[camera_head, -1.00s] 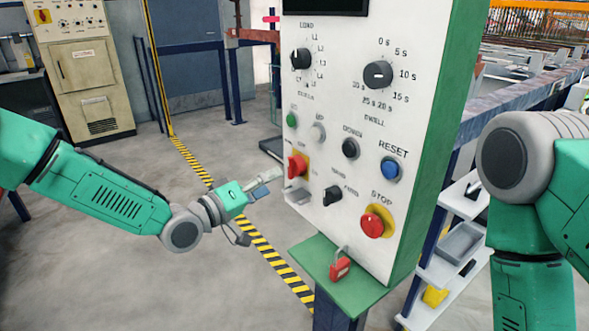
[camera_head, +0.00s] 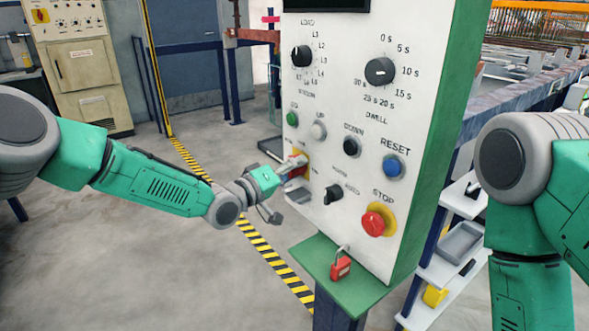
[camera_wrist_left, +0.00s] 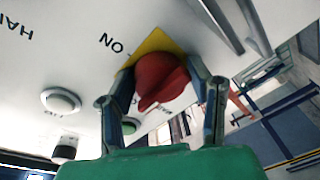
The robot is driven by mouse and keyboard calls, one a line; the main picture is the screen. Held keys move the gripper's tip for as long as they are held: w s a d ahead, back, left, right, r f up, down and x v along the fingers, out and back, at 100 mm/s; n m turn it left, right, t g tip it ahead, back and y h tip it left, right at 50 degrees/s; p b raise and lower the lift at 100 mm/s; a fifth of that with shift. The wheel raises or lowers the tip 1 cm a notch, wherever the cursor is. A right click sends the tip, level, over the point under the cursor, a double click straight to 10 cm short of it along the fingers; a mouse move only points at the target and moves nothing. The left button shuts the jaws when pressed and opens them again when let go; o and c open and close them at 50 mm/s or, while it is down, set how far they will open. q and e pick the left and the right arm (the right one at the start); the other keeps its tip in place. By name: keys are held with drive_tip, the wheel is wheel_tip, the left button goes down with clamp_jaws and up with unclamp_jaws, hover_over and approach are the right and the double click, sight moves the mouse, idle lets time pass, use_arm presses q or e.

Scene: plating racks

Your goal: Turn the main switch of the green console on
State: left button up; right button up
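The green console (camera_head: 425,150) has a white front panel with knobs and buttons. Its main switch (camera_wrist_left: 158,80) is a red knob on a yellow plate, seen close up in the left wrist view. An ON label is printed beside the plate. In the head view the switch (camera_head: 299,169) is partly hidden by my left gripper (camera_head: 287,188). The gripper is at the panel's left edge, its fingers spread. In the wrist view one finger is on each side of the red knob; I cannot tell whether they touch it. My right gripper is out of view.
Below and right of the switch are a black selector (camera_head: 332,194) and a red stop button (camera_head: 374,223). A red padlock (camera_head: 341,266) hangs at the console's base ledge. White shelves (camera_head: 440,265) stand to the right. Open floor lies to the left.

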use_arm(q)
drive_tip(key=shift+w+a, duration=0.1)
drive_tip(key=shift+a, duration=0.15)
